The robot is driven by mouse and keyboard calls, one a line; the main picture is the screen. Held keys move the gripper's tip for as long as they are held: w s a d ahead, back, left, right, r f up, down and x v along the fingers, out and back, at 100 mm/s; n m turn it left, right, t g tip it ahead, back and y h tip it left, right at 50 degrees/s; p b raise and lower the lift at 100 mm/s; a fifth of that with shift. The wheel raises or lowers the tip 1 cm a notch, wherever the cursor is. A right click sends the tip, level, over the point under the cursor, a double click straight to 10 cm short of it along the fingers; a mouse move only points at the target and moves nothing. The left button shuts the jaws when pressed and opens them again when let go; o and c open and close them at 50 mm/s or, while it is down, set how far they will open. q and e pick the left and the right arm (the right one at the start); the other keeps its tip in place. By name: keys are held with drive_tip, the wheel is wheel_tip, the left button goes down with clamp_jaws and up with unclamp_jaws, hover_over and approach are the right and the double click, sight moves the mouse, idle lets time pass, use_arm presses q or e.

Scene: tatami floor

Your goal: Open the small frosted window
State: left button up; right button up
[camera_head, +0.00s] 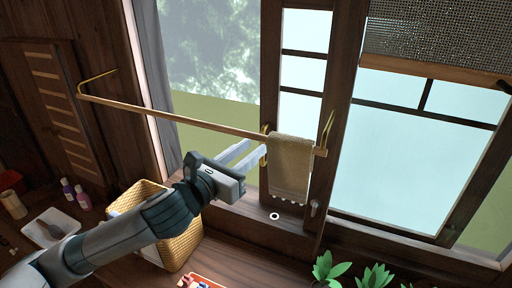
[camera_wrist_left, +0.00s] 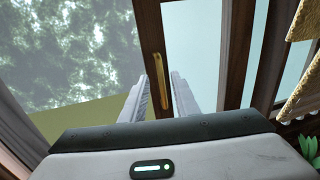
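The window has a dark wooden frame (camera_head: 270,90) with pale panes (camera_head: 302,68) and an upright brass handle (camera_head: 264,146). In the left wrist view the handle (camera_wrist_left: 158,84) shows as a vertical bar on the dark wooden stile. My left gripper (camera_head: 257,148) reaches in from the left, its fingers pointing at the handle. In the left wrist view my left gripper (camera_wrist_left: 160,78) is open, with one finger on each side of the handle in the picture. I cannot tell whether either finger touches it. My right gripper is out of view.
A wooden rail (camera_head: 190,124) with a towel (camera_head: 290,165) crosses in front of the window near my left gripper. A wicker basket (camera_head: 182,250) stands below my arm. Plants (camera_head: 328,268) and a tray (camera_head: 203,282) are at the bottom. A woven blind (camera_head: 440,35) hangs at right.

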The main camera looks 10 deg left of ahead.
use_arm(q)
drive_tip(key=shift+x, duration=1.35)
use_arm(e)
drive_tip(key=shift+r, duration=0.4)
use_arm(q)
clamp_jaws()
drive_tip(key=d, duration=0.1)
drive_tip(key=d+p, duration=0.1)
drive_tip(key=d, duration=0.1)
drive_tip(key=s+d+p, duration=0.1)
drive_tip(key=d, duration=0.1)
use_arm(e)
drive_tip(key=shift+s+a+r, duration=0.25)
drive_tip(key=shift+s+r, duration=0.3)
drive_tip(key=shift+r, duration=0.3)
use_arm(q)
drive_tip(key=shift+a, duration=0.15)
